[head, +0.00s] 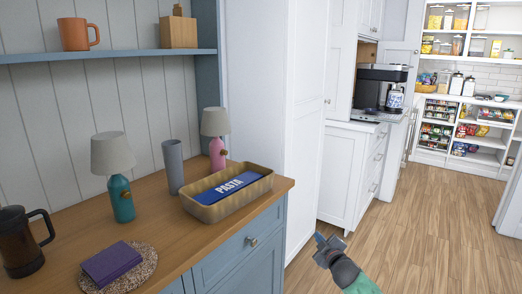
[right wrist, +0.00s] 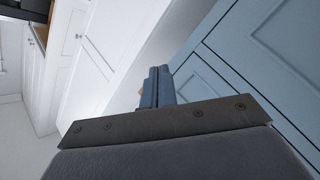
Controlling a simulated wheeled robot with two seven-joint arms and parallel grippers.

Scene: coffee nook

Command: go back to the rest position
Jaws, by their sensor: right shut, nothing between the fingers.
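My right gripper (head: 323,245) shows at the bottom of the head view, over the wooden floor to the right of the blue cabinet. Its fingers are shut with nothing between them. In the right wrist view the two closed fingers (right wrist: 157,87) point away from the camera and touch nothing that I can see. My left gripper is not in view.
A blue cabinet (head: 243,242) with a wooden top stands left, holding a basket (head: 262,186) with a blue pasta box (head: 226,187), lamps, a dark mug (head: 20,242) and a purple book (head: 110,263). White cupboards (head: 340,172) stand beyond. The floor (head: 440,225) at right is clear.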

